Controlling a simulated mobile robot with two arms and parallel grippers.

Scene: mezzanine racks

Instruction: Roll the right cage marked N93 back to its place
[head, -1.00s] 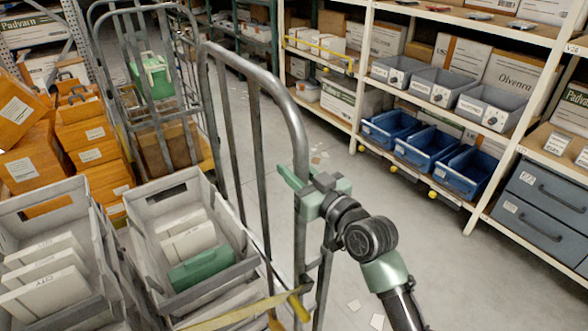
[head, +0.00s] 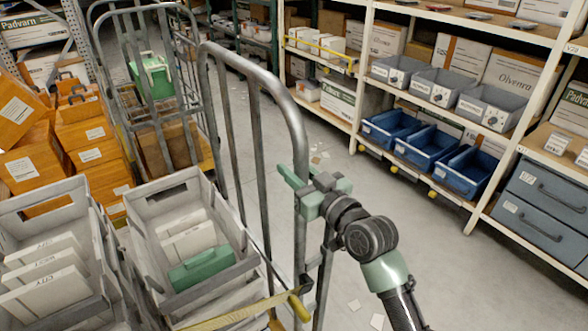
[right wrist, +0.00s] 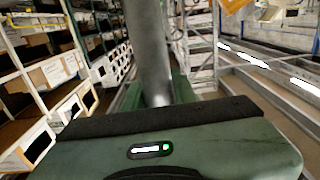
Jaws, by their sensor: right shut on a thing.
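The near roll cage (head: 300,140) has a grey tubular frame and stands at the lower left of the head view. No N93 mark is readable on it. It holds grey crates (head: 172,297) with white boxes and a green item (head: 202,268). A yellow strap (head: 240,311) crosses its front. My right gripper (head: 299,188) is shut on the upright tube at the cage's right side. In the right wrist view the tube (right wrist: 148,50) rises between the green fingers (right wrist: 157,98). My left gripper is not in view.
A second cage (head: 190,75) with a green crate (head: 152,77) stands just beyond. Orange boxes (head: 85,135) are stacked at the left. Shelving (head: 365,60) with blue bins (head: 425,146) lines the right. The grey floor (head: 375,215) between cage and shelving is mostly clear, with paper scraps.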

